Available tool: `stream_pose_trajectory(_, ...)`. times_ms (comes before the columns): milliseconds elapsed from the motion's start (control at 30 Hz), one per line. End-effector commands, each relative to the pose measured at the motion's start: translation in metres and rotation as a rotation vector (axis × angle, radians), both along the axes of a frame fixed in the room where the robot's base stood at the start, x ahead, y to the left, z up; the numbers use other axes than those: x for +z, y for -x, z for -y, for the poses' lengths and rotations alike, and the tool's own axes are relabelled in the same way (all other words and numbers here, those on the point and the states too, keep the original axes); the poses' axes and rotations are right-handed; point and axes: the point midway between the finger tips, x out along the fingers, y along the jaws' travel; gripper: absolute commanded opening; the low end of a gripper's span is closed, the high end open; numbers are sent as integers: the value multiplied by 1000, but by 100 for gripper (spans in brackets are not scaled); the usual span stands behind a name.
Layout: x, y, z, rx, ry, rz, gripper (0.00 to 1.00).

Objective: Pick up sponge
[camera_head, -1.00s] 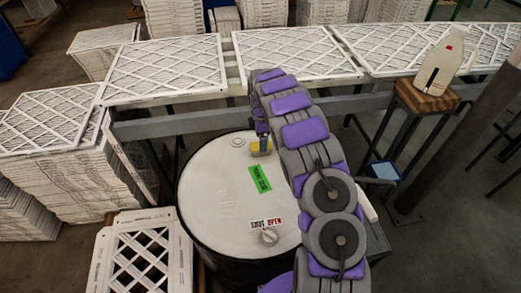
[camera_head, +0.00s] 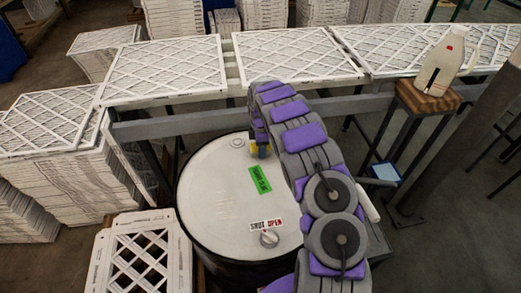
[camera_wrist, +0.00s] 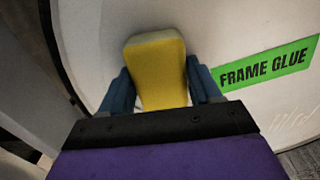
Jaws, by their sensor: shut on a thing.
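The yellow sponge (camera_wrist: 160,75) has a paler end face and sits between the two blue fingers of my gripper (camera_wrist: 161,90) in the wrist view. The fingers are shut on its sides. In the head view, a small part of the sponge (camera_head: 253,150) shows beside my gripper (camera_head: 261,150), over the far part of the white drum lid (camera_head: 215,200). My arm hides most of it there. I cannot tell whether the sponge still touches the lid.
The drum lid bears a green "FRAME GLUE" label (camera_head: 260,180) and a shut/open knob (camera_head: 269,239). Framed filters (camera_head: 165,68) lie on a rail behind. A white bottle (camera_head: 440,62) stands on a wooden stool (camera_head: 427,97) at right. Stacked filters (camera_head: 60,165) stand at left.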

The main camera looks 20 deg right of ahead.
Motion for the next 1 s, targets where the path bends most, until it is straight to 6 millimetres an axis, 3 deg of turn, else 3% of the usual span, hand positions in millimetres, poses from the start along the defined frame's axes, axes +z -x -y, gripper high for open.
stream_pose_trajectory(200,0,0,0,0,0,0,29)
stream_pose_trajectory(567,8,0,0,1,0,1,29)
stream_pose_trajectory(800,40,-1,0,2,2,3,29)
stream_pose_trajectory(1000,39,17,-4,1,1,1,29)
